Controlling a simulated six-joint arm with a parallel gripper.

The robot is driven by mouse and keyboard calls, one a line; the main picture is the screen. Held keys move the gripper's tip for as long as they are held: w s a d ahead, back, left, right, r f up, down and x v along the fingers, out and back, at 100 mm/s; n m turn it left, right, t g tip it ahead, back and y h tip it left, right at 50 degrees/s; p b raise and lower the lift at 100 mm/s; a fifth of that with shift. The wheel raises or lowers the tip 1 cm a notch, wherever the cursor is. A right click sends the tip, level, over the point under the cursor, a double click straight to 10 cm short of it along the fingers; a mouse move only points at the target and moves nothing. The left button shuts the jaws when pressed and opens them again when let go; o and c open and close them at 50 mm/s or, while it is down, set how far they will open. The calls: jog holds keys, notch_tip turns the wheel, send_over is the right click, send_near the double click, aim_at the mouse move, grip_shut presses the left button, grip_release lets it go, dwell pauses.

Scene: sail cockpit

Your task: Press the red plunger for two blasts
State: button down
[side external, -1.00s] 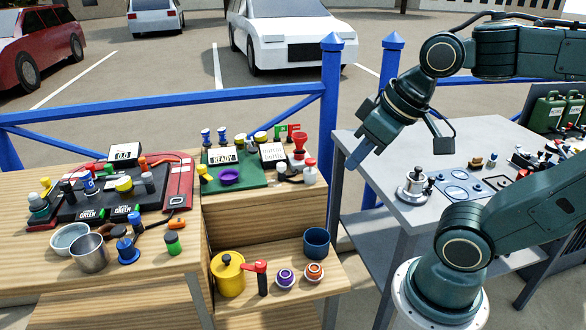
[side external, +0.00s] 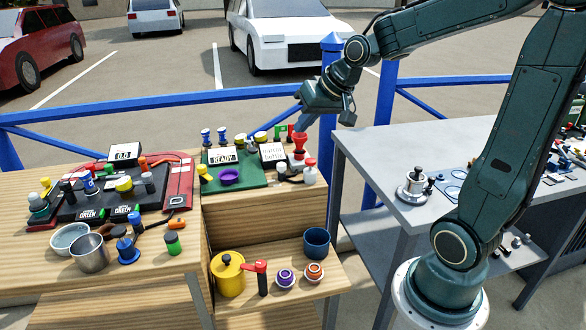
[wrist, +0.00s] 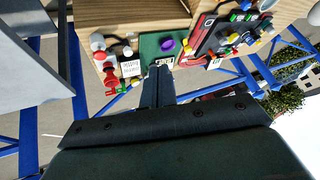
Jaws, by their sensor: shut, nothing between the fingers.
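A small white canister with a red top (side external: 310,162), which looks like the plunger, stands at the right end of the wooden bench in the side external view. A red trumpet-shaped horn (side external: 299,141) stands just behind it, and also shows in the wrist view (wrist: 110,79). My gripper (side external: 303,124) is shut and empty, pointing down above and behind the horn. In the wrist view my gripper's fingers (wrist: 159,71) lie together and overlap the back edge of the green board. I cannot tell the exact gap between fingertips and horn.
A blue fence (side external: 160,107) runs behind the bench. A grey table (side external: 378,165) stands to the right; a lower shelf holds a yellow pot (side external: 228,275).

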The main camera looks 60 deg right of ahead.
jog(key=w+d+f+m+t, duration=0.1)
jog(key=w+d+f+m, duration=0.3)
jog(key=d, duration=0.5)
jog(key=m+h, duration=0.1)
send_over(313, 161)
notch_tip(313, 161, down, 3)
jog(key=shift+s+f+t, duration=0.1)
jog(key=shift+f+t, duration=0.1)
jog(key=shift+t, duration=0.2)
jog(key=shift+f, duration=0.25)
jog(key=shift+f, duration=4.15)
